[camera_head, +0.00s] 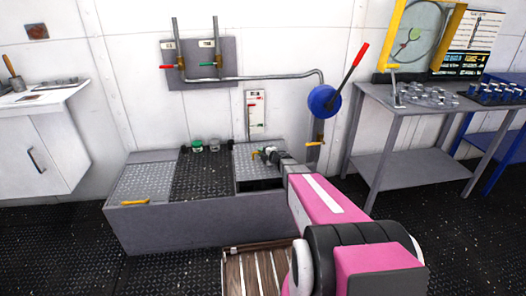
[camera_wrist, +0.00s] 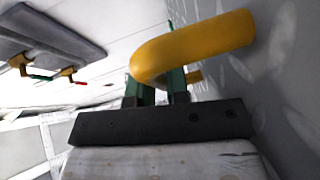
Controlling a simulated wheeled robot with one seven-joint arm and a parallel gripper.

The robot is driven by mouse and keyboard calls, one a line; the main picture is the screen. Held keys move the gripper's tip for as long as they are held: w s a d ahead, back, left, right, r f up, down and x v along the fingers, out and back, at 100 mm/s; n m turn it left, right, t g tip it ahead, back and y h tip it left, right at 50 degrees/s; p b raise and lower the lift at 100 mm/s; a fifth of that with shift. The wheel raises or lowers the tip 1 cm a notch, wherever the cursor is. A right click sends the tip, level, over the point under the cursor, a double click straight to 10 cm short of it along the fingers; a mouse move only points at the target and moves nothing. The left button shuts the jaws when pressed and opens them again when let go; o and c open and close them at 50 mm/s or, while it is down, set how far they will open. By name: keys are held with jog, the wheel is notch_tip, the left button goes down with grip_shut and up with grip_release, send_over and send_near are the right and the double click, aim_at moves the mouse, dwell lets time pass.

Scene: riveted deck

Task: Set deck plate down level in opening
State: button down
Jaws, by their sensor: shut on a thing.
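The deck plate (camera_head: 246,170) is a grey, tread-patterned metal plate at the right end of the grey raised box. My gripper (camera_head: 263,154) is over the plate and shut on its yellow handle, which fills the upper middle of the wrist view (camera_wrist: 195,48). The green fingers (camera_wrist: 160,90) sit behind the handle in that view. A dark gap of the opening (camera_head: 262,186) shows in front of the plate's near edge. My arm covers the plate's right side, so I cannot tell whether the plate is level or touches the rim.
The grey box (camera_head: 185,228) has another tread plate (camera_head: 146,181) with a yellow handle at left and a dark mat (camera_head: 203,178) in the middle. Green-topped jars (camera_head: 197,146) stand at the mat's back. A slatted wooden thing (camera_head: 250,270) lies in front. A grey table (camera_head: 420,105) stands right.

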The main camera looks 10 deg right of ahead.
aim_at(275, 168)
dwell(0.4)
jog(key=shift+f, duration=2.8)
jog(key=shift+f, duration=0.95)
jog(key=c, duration=1)
grip_release()
jog(key=shift+c, duration=0.2)
jog(key=shift+f, duration=0.1)
jog(key=v, duration=1.1)
